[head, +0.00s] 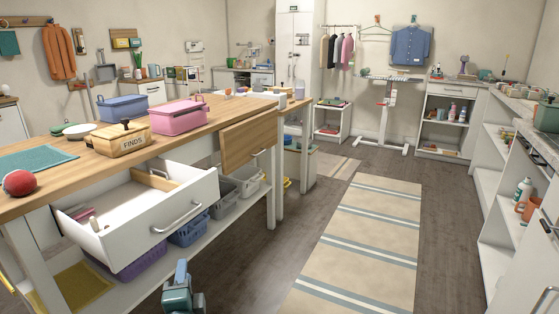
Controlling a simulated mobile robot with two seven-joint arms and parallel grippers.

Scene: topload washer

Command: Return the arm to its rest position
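My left gripper (182,288) shows at the bottom edge, left of the middle, in front of the workbench. It is seen from above and behind, and its fingertips are too small and overlapped to tell whether it is open or shut. I see nothing clearly held in it. It is apart from the open white drawer (140,225), which is above and to its left in the picture. My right gripper is not in view.
The wooden workbench (110,150) carries a box marked FINDS (122,139), a pink box (178,117), a blue box (123,108) and a red ball (19,183). Baskets (189,229) stand below. A striped rug (360,240) lies on open floor to the right.

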